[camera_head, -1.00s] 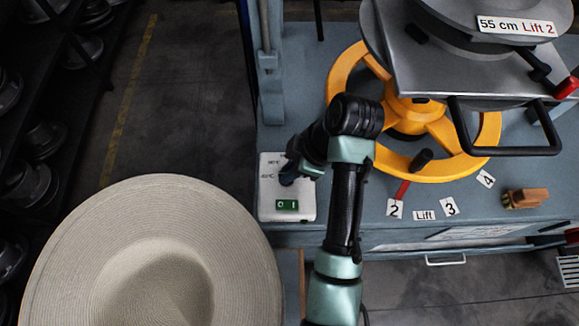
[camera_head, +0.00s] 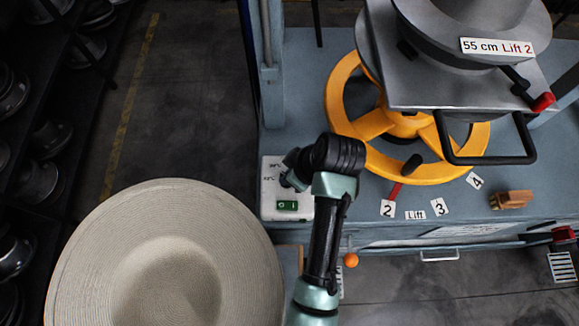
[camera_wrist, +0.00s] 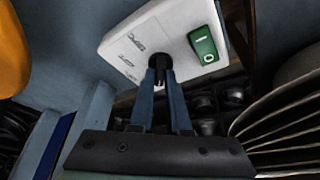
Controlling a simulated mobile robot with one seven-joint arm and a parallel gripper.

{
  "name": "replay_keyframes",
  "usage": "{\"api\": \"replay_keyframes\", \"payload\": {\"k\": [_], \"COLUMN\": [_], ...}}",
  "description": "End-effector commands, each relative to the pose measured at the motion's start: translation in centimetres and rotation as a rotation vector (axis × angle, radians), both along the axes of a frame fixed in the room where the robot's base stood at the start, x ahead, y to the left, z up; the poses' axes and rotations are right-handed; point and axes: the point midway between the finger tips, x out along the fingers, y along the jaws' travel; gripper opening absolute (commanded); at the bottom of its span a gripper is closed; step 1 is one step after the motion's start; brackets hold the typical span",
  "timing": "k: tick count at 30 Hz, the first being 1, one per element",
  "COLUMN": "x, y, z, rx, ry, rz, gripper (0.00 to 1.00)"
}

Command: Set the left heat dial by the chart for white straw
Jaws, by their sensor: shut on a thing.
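The heat dial is a black knob (camera_wrist: 159,61) on a white control box (camera_head: 270,207) with printed temperature marks, too small to read surely. The box carries a green rocker switch (camera_head: 288,205), also clear in the wrist view (camera_wrist: 203,45). My gripper (camera_wrist: 161,78) is shut on the knob, its two blue fingers on either side. In the head view my gripper (camera_head: 289,178) sits over the box and hides the knob. The knob's pointer direction cannot be told. A large cream woven straw hat (camera_head: 110,240) lies at lower left.
A press with a yellow handwheel (camera_head: 340,95) and a plate labelled "55 cm Lift 2" (camera_head: 497,48) stands right of my arm. A brush (camera_head: 511,200) lies on the bench. A printed sheet (camera_head: 470,231) is on the bench front, unreadable. Shelves with hat blocks line the left.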

Motion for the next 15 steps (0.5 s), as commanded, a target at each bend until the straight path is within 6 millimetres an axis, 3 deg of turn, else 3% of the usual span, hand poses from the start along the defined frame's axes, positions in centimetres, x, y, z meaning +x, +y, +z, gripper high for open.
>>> {"api": "replay_keyframes", "payload": {"k": [15], "x": [-0.09], "y": [0.12], "z": [0.11], "rx": [0.0], "ry": [0.0], "rz": [-0.208], "gripper": [0.0]}}
